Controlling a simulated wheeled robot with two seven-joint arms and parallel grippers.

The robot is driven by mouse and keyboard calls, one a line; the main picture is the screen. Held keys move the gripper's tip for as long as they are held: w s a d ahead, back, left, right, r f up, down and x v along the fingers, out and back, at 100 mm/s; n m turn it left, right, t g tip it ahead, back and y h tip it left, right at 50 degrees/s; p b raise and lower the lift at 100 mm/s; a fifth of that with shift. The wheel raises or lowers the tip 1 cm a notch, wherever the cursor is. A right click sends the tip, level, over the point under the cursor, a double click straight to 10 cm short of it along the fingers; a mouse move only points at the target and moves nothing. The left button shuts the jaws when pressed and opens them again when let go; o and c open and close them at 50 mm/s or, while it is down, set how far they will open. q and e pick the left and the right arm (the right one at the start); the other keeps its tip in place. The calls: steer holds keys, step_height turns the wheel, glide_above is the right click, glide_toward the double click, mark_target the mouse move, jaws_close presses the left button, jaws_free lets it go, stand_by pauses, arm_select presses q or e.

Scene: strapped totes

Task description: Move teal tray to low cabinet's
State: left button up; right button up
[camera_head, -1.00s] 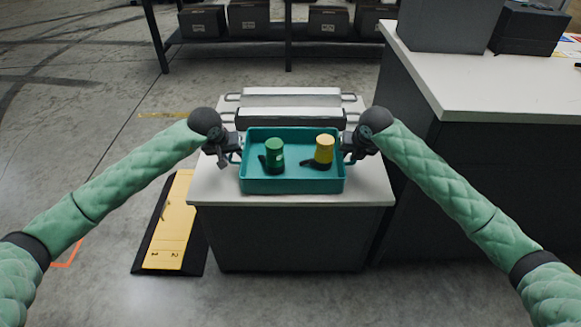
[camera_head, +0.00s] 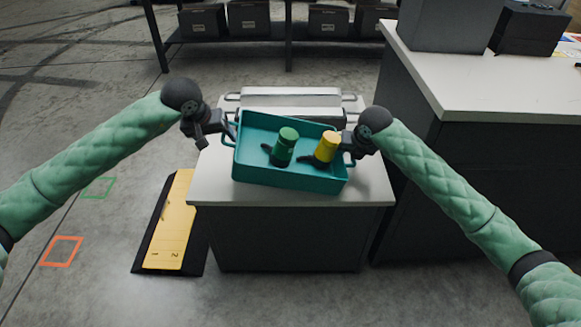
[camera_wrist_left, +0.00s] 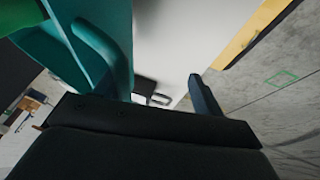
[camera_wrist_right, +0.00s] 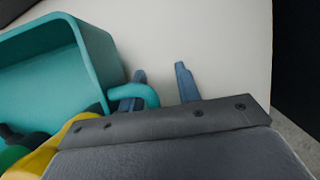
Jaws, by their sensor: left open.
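The teal tray (camera_head: 290,180) is over the white-topped low cabinet (camera_head: 370,190), tilted with its left end higher. A green-topped container (camera_head: 284,150) and a yellow-topped container (camera_head: 326,150) lean inside it. My left gripper (camera_head: 222,135) is open at the tray's left end; the left wrist view shows the tray handle (camera_wrist_left: 95,40) close to it and one finger apart from it. My right gripper (camera_head: 350,148) is at the right handle, which shows in the right wrist view (camera_wrist_right: 150,94) by the left finger; whether the fingers pinch it is unclear.
A yellow-and-black floor plate (camera_head: 165,225) lies at left. A shelf with dark bins (camera_head: 248,18) stands at the back.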

steer(key=shift+o, duration=1)
steer(key=shift+d+f, duration=0.3)
steer(key=o, duration=0.6)
arm_select(q)
steer(key=shift+d+r, duration=0.15)
steer(key=shift+r, duration=0.3)
arm_select(e)
steer(key=shift+r, duration=0.1)
steer(key=shift+r, duration=0.2)
arm_select(q)
steer(key=shift+f, duration=0.25)
arm_select(e)
steer(key=shift+v, duration=3.85)
arm_select(q)
steer(key=shift+a, duration=0.2)
arm_select(e)
steer(key=shift+w+a, duration=0.1)
arm_select(q)
steer(key=a+b, duration=0.1)
steer(key=a, duration=0.5)
steer(key=shift+b, duration=0.35)
arm_select(e)
steer(key=shift+f, duration=0.9)
